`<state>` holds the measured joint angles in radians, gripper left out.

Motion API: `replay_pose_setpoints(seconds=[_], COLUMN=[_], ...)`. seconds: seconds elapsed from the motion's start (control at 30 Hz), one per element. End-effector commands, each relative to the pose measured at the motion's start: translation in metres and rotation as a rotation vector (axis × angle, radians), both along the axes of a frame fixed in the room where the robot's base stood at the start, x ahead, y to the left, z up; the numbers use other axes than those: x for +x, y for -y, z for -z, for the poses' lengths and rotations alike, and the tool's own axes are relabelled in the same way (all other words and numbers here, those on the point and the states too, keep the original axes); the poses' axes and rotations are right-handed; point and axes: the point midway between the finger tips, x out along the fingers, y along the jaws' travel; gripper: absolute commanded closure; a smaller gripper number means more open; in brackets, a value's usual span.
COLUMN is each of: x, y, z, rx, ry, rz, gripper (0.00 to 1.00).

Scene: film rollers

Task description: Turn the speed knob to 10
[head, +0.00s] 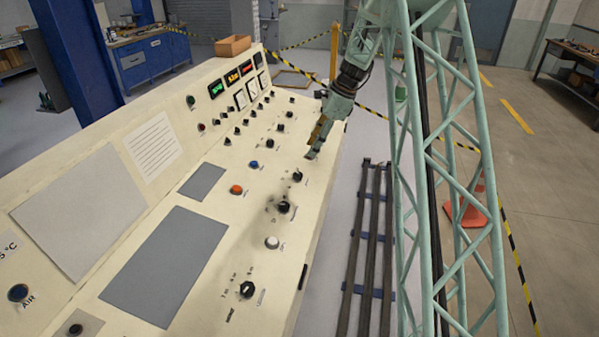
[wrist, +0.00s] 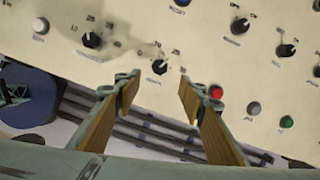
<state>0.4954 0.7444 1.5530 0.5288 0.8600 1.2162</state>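A black knob (wrist: 160,66) with a small number scale lies between and just beyond my fingertips in the wrist view. It also shows in the head view (head: 297,176), just below my gripper. Its label is too small to read, so I cannot tell surely that it is the speed knob; its pointer setting is also unclear. My gripper (wrist: 156,86) is open and empty, its two wooden-faced fingers apart. In the head view my gripper (head: 313,150) hangs over the right edge of the console, apart from the knob.
The sloped console (head: 215,225) carries several knobs close by: another black knob (wrist: 91,40), a white knob (wrist: 40,25) and a red button (wrist: 216,92). Dark rails (head: 370,250) run along the floor beside the console. An orange cone (head: 467,212) stands at the right.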

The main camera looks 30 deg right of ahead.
Motion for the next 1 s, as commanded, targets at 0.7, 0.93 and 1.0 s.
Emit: replay_pose_setpoints(seconds=[0.7, 0.93, 1.0], x=[0.01, 0.017, 0.019], y=[-0.015, -0.024, -0.028], z=[0.044, 0.072, 0.08], rx=[0.001, 0.0, 0.001], ry=[-0.001, -0.001, -0.001], rz=[0.001, -0.001, -0.002], gripper=[0.63, 0.63, 0.63])
